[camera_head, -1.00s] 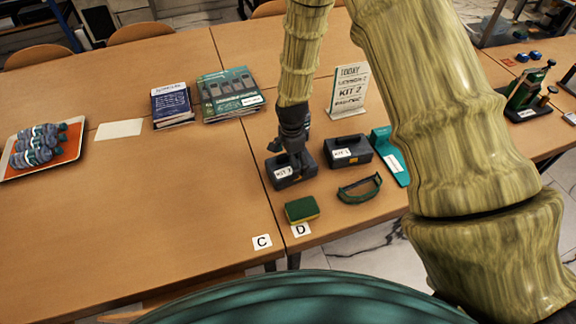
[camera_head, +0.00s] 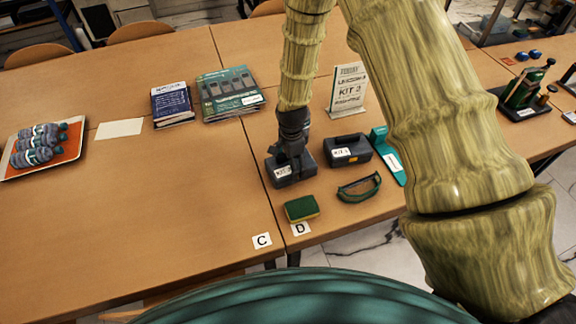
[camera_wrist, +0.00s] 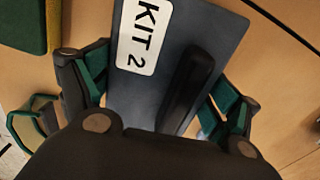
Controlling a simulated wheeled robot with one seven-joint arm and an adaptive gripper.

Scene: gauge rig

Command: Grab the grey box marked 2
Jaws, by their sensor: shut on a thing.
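The grey box marked KIT 2 (camera_head: 297,176) stands near the front of the table, behind the sponge. In the wrist view the box (camera_wrist: 208,28) fills the middle, with its white label and black handle facing the camera. My gripper (camera_head: 290,153) is above and around it in the head view. In the wrist view my gripper (camera_wrist: 155,88) has one green-padded finger on each side of the box and is shut on it. Its palm hides the box's near end. Whether the box is clear of the table cannot be told.
A second grey box (camera_head: 347,151) stands close on the right, beside a teal object (camera_head: 390,160). A green-and-yellow sponge (camera_head: 301,208) and a green strap (camera_head: 358,188) lie in front. A sign (camera_head: 347,92) stands behind.

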